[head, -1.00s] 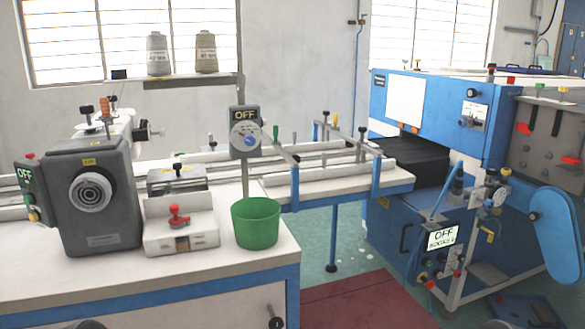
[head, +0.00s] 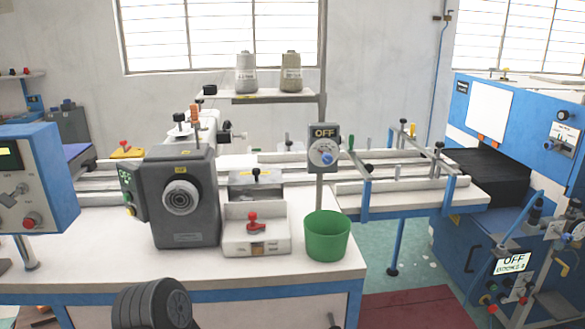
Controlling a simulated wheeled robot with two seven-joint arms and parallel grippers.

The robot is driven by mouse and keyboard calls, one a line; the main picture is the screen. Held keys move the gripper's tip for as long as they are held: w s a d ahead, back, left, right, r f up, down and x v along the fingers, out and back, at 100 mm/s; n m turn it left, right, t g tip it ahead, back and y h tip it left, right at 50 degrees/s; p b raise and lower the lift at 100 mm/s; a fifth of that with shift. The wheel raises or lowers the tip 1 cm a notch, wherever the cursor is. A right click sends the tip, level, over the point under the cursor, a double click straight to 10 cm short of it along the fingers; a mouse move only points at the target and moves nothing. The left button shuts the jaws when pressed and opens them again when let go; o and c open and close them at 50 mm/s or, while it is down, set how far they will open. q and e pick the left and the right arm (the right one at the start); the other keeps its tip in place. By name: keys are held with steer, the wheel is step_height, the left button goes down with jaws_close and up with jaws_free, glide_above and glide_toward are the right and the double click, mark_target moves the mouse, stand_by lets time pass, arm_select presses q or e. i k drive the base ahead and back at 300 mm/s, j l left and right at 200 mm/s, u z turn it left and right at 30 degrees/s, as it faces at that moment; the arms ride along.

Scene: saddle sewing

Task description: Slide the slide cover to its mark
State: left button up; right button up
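A grey metal cover plate with a black knob (head: 256,182) lies on the sewing machine's bed, right of the grey machine head (head: 181,197). It looks like the slide cover, but I cannot tell for sure. In front of it stands a white block (head: 240,240) with a red handle (head: 254,222). I cannot make out a mark for the cover at this distance. Neither of my grippers is in view. A dark ribbed round part at the bottom edge seems to be mine.
A green bin (head: 327,237) stands at the table's right front corner, below a dial box reading OFF (head: 323,146). Thread cones (head: 246,72) stand on a shelf behind. A blue control box (head: 38,178) is at the left.

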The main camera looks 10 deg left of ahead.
mark_target(256, 177)
steer(key=i+l, duration=0.65)
steer(key=i, duration=0.15)
